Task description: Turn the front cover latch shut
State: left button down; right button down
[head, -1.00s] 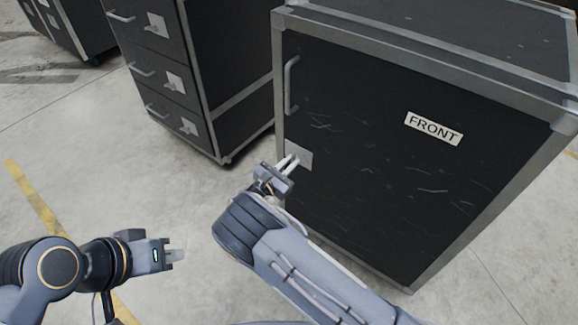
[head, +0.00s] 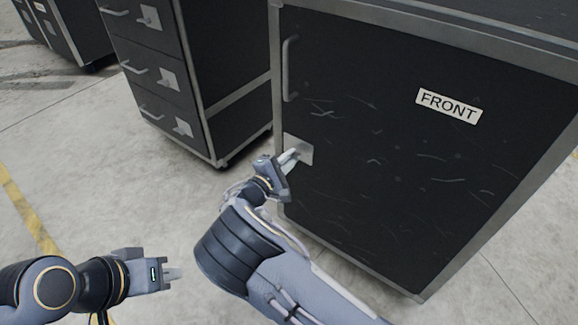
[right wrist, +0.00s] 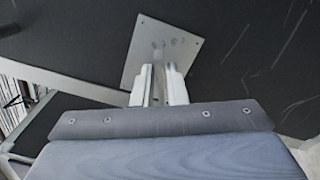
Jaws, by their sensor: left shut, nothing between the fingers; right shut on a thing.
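The black case with the FRONT cover (head: 390,190) stands at the right of the head view, its cover closed flush as far as I can see. Its latch plate (head: 304,146) is a light metal square low on the cover's left side, below the handle. The plate also shows in the right wrist view (right wrist: 150,42). My right gripper (head: 290,158) is at the plate, shut on the latch's small lever, which the fingers mostly hide. The lever's angle is hard to tell. My left gripper (head: 176,273) is shut and empty, low at the left, away from the case.
A vertical handle (head: 290,68) sits above the latch on the cover. A dark drawer case (head: 185,80) with several handles and latches stands close on the left. The floor (head: 120,190) between my left gripper and the cases is clear.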

jog(key=m+b, duration=0.3)
jog(key=shift+f, duration=0.3)
jog(key=shift+r+m+b, duration=0.1)
jog(key=shift+m+b, duration=0.85)
jog(key=shift+m, duration=0.05)
jog(key=c, duration=1.6)
grip_release()
jog(key=shift+o, duration=0.2)
jog(key=shift+r, duration=0.1)
jog(key=p+v, duration=0.2)
jog(key=v, duration=0.5)
jog(key=shift+s+a+p, duration=0.2)
jog(key=shift+s+p, duration=0.1)
jog(key=shift+s, duration=0.05)
